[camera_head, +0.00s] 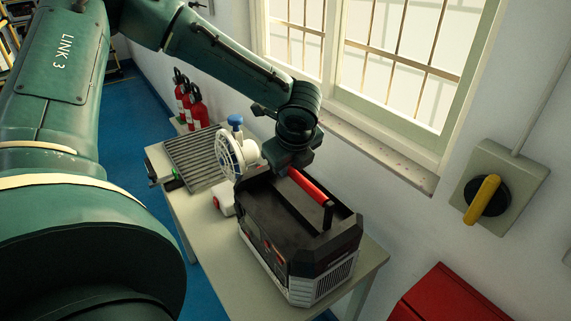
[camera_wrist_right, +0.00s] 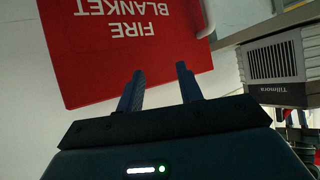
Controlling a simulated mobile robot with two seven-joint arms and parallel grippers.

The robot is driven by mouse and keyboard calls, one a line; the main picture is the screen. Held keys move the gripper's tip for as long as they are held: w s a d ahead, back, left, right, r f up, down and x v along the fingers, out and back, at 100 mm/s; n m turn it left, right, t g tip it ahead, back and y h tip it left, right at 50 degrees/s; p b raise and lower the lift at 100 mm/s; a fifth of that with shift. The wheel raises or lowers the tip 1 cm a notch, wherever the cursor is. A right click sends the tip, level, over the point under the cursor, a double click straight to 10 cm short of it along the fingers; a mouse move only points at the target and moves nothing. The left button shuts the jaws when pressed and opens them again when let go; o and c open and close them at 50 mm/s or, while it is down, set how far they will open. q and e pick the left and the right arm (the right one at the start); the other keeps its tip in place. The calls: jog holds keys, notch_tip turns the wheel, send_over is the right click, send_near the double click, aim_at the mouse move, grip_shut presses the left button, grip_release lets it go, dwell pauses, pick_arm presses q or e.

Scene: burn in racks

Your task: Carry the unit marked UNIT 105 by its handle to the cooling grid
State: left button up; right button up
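A black and grey unit (camera_head: 300,250) with a red handle (camera_head: 312,186) is over the near part of the bench; I cannot read a unit number on it. My left gripper (camera_head: 288,168) is at the handle's far end. Its fingers are hidden, so I cannot tell whether they are closed on it. The ribbed cooling grid (camera_head: 192,158) lies at the bench's far left end. In the right wrist view, my right gripper (camera_wrist_right: 161,90) is open and empty, with the unit's grille side (camera_wrist_right: 275,62) to the right.
A white fan (camera_head: 232,155) with a blue knob stands between grid and unit. The bench (camera_head: 372,258) is against a windowed wall. Red extinguishers (camera_head: 188,100) stand beyond it. A yellow-handled switch (camera_head: 483,198) is on the right wall. A red fire blanket box (camera_wrist_right: 120,50) is beyond my right fingers.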

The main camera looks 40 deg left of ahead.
pick_arm(q)
jog(key=o, duration=1.8)
jog(key=shift+o, duration=0.2)
jog(key=shift+p+v, duration=0.9)
jog(key=shift+v, duration=0.6)
jog(key=shift+r, duration=0.25)
jog(key=shift+v, duration=0.8)
jog(key=shift+s+f, duration=0.1)
jog(key=shift+s, duration=0.05)
